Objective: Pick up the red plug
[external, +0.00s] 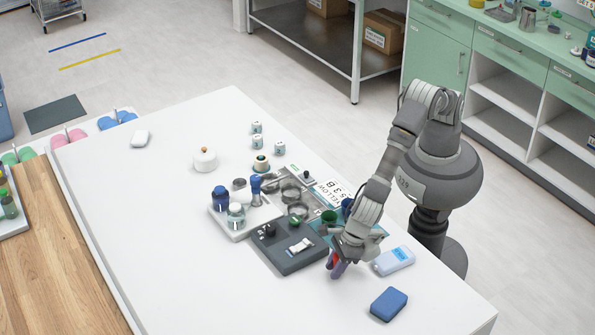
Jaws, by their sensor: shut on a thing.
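My gripper (337,264) points down near the front right of the white table (180,240), just right of a dark grey tray. It is shut on the red plug (336,259), of which a small red part shows between the fingers. The rest of the plug is hidden by the fingers. I cannot tell whether the plug touches the table.
The dark grey tray (290,262) holds small parts. A white tray (245,226) with jars stands to its left. A light blue device (393,261) and a blue block (388,304) lie right of my gripper. The table's front left is clear.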

